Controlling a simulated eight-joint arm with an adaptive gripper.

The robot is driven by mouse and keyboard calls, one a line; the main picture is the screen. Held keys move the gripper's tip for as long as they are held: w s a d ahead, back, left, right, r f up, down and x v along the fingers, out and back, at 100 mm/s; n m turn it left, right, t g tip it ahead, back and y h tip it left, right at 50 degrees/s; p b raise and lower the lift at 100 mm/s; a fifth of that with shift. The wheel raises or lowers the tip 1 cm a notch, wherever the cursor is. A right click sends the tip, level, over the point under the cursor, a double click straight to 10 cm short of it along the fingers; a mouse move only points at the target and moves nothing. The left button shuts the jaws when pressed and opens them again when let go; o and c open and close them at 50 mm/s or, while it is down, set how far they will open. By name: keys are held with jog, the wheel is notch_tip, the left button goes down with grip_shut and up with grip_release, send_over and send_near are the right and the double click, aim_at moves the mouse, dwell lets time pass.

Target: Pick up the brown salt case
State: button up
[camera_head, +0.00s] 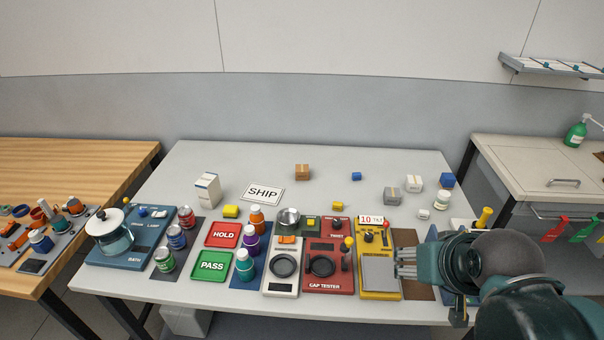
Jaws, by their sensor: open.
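My gripper (404,263) is at the right front, over the area of the yellow tester (380,278) and a brown mat (412,285). Its fingers point left and are apart, with nothing seen between them. It is well to the right and in front of the brown box.
A SHIP card (263,193) and white carton (207,188) lie left of the box. Bottles, jars, HOLD and PASS pads and a red tester (327,285) fill the front. The back strip is mostly clear.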

jog(key=w+a+r+n+g+p, duration=0.1)
jog(key=w+a+r+n+p, duration=0.15)
jog(key=w+r, duration=0.4)
jog(key=w+a+r+n+g+p, duration=0.1)
jog(key=w+a+r+n, duration=0.15)
jog(key=w, duration=0.65)
jog(key=n+g+p, duration=0.5)
jog(key=n+p, duration=0.5)
jog(key=n, duration=0.4)
send_over(302, 168)
notch_tip(302, 168, down, 17)
jog(key=shift+f, duration=0.2)
jog(key=shift+w+a+f, duration=0.1)
jog(key=shift+f, duration=0.2)
jog(key=shift+f, duration=1.25)
